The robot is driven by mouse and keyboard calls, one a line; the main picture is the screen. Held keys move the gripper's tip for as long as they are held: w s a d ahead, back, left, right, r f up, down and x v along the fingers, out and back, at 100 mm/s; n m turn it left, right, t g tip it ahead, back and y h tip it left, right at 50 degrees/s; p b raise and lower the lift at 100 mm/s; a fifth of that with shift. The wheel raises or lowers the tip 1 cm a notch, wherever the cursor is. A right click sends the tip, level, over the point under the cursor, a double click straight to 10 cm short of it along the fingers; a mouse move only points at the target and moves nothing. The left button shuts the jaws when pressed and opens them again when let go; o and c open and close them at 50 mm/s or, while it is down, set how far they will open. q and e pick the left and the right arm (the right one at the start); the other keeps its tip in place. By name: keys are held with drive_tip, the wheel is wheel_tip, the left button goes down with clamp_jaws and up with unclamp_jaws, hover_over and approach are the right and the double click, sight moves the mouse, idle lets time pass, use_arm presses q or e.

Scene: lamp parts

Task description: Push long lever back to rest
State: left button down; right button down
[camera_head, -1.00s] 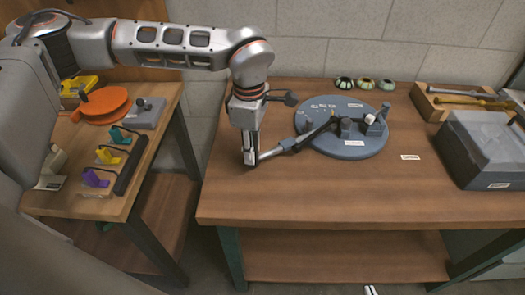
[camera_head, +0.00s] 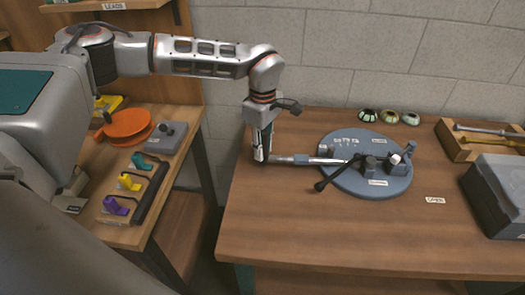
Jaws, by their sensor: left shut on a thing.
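The round blue-grey disc (camera_head: 352,187) lies on the right wooden table and carries small blocks and pegs. A long silver lever (camera_head: 305,160) runs almost level from the disc out past its left edge. A shorter black lever (camera_head: 334,177) with a knobbed end points from the disc toward the front left, over the rim. My left gripper (camera_head: 262,155) points down at the outer left end of the long lever and is shut on it. The fingers partly hide that end. My right gripper is not in view.
Green-topped round parts (camera_head: 368,115) stand behind the disc. A wooden tray (camera_head: 470,147) with tools and a grey box (camera_head: 500,190) are at the right. The left table holds an orange disc (camera_head: 126,127) and coloured clips (camera_head: 130,182). The front of the right table is clear.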

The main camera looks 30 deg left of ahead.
sight(264, 131)
use_arm(q)
drive_tip(key=shift+w, duration=0.1)
drive_tip(key=c, duration=1.8)
unclamp_jaws()
drive_tip(key=shift+d, duration=0.1)
drive_tip(key=shift+o, duration=0.2)
drive_tip(key=shift+r, duration=0.1)
wheel_tip(264, 131, up, 12)
drive_tip(key=shift+f, duration=0.1)
